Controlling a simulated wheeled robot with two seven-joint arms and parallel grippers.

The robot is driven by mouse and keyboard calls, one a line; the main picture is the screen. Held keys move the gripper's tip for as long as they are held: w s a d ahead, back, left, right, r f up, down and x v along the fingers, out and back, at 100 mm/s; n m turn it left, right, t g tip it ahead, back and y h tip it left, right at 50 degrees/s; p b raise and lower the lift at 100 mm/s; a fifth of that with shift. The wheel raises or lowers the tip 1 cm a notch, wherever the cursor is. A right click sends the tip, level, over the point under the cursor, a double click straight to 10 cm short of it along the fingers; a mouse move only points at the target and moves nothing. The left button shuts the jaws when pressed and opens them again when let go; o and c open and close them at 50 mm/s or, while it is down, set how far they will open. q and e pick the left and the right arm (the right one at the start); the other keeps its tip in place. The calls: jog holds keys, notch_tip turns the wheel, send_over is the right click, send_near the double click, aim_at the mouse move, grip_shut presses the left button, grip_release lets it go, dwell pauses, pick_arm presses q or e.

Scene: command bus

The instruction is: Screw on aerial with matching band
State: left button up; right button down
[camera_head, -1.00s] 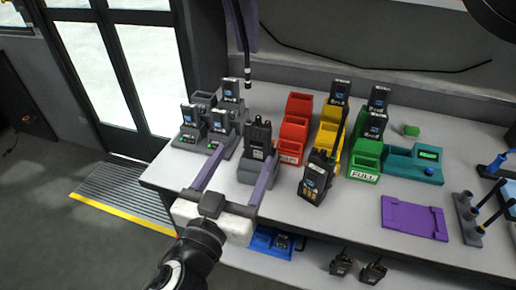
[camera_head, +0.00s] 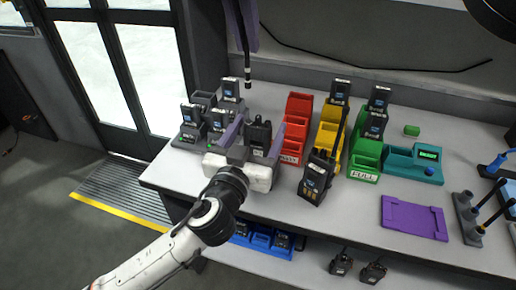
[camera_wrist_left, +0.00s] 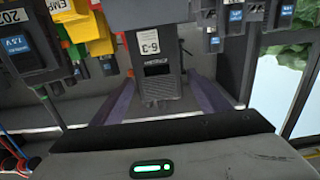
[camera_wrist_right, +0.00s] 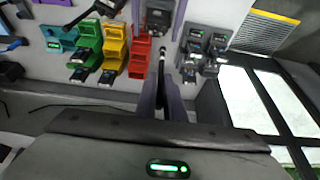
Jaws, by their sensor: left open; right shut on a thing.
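My right gripper (camera_head: 242,30) is at the top of the head view, shut on a black aerial (camera_head: 246,62) that hangs down with a pale band near its lower end. The aerial also shows between the fingers in the right wrist view (camera_wrist_right: 162,68). A black radio (camera_head: 259,136) stands upright below it in a grey holder, with no aerial seen on it. In the left wrist view the radio (camera_wrist_left: 156,75) has a label reading 6-3. My left gripper (camera_head: 254,140) is open, its purple fingers on either side of the radio; contact cannot be told.
Grey chargers (camera_head: 190,134) stand left. Red (camera_head: 294,130), yellow (camera_head: 328,135) and green (camera_head: 365,163) bins stand right. A purple mat (camera_head: 414,218) and an aerial rack (camera_head: 467,220) lie farther right.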

aim_at(246, 74)
pick_arm(q)
jog(key=c, duration=1.6)
pick_arm(e)
jog(key=shift+s+f, duration=0.1)
jog(key=shift+f, duration=2.4)
jog(key=shift+f, duration=0.9)
jog(key=shift+f, duration=0.55)
pick_arm(q)
grip_shut()
pick_arm(e)
jog(key=shift+m+h, duration=0.6)
jog(key=shift+m, duration=1.1)
